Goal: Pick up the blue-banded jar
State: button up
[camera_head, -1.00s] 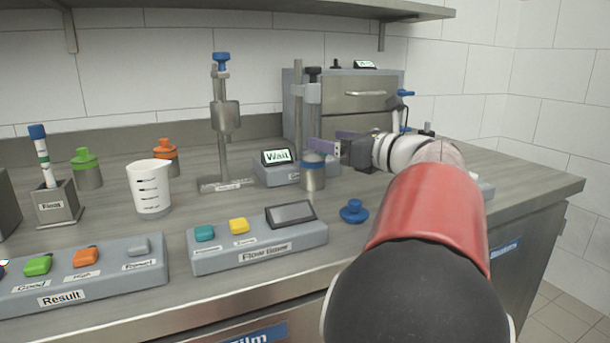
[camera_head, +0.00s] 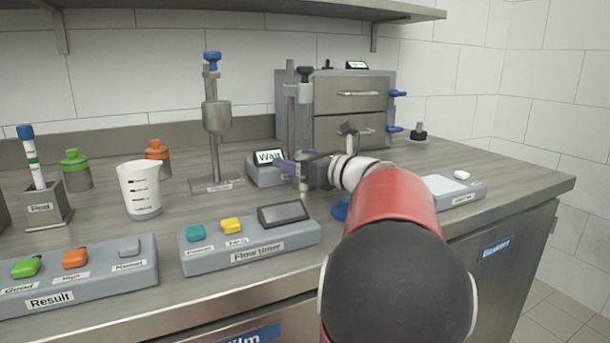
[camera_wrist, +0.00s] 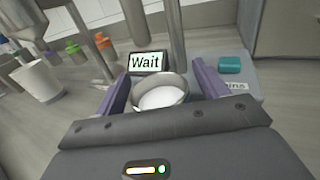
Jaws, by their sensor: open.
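The jar (camera_head: 302,184) is a small metal cylinder standing at the front of the grey block with the "Wait" display. In the head view only its lower part shows; its blue band is hidden behind my gripper (camera_head: 292,162). In the wrist view the jar (camera_wrist: 161,93) shows from above as a round metal rim with a pale inside. It lies between the two purple fingers of my gripper (camera_wrist: 163,88), which are open, one on each side. A gap shows beside the right finger; I cannot tell whether the left finger touches the jar.
The flow timer box (camera_head: 250,245) lies in front. A white measuring cup (camera_head: 139,190) and a metal stand (camera_head: 216,130) are to the left. A post (camera_head: 304,110) rises close behind the jar. A blue knob (camera_head: 340,208) is partly hidden by my arm. A scale (camera_head: 455,188) is at right.

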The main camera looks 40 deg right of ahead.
jog(key=c, duration=1.2)
jog(key=shift+o, duration=0.2)
